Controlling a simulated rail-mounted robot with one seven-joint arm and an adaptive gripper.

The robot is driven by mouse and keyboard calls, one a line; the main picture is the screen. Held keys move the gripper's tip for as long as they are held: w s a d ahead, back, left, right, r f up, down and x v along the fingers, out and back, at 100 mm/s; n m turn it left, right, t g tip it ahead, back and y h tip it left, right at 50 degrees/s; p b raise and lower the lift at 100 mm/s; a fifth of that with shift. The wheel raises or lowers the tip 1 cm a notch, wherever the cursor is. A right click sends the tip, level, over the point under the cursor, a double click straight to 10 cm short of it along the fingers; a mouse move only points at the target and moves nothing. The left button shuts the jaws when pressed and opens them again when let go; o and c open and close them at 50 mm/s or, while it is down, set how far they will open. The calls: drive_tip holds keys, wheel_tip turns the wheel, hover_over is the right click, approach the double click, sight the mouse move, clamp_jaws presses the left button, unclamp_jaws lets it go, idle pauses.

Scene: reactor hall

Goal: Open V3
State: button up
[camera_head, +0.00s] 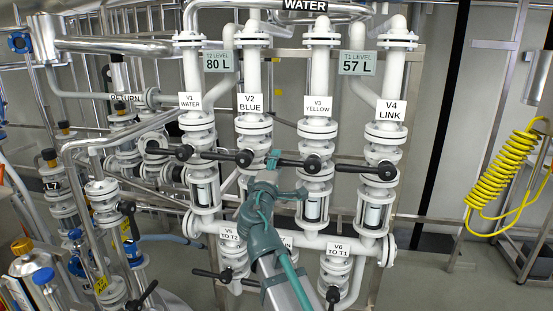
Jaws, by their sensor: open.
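The V3 valve carries a white label reading "V3 YELLOW" (318,107) on a white flanged pipe, right of V2. Its black lever (293,163) lies roughly level, pointing left from a round black hub. My gripper (274,156) is open, at the end of my grey-green arm, which reaches up from the bottom middle. In the picture its tip overlaps the region by the left end of the V3 lever. I cannot tell whether it touches the lever. The fingers are small and partly hidden by my wrist.
The levers of V1 (165,151), V2 (222,156) and V4 (355,168) also point left, roughly level. V5 (230,233) and V6 (338,248) sit below, with black levers. Level signs read 80 L (218,61) and 57 L (357,63). A yellow coiled hose (500,170) hangs right.

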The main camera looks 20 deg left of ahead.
drive_tip(key=shift+w+a+r, duration=0.1)
drive_tip(key=shift+w, duration=0.5)
clamp_jaws()
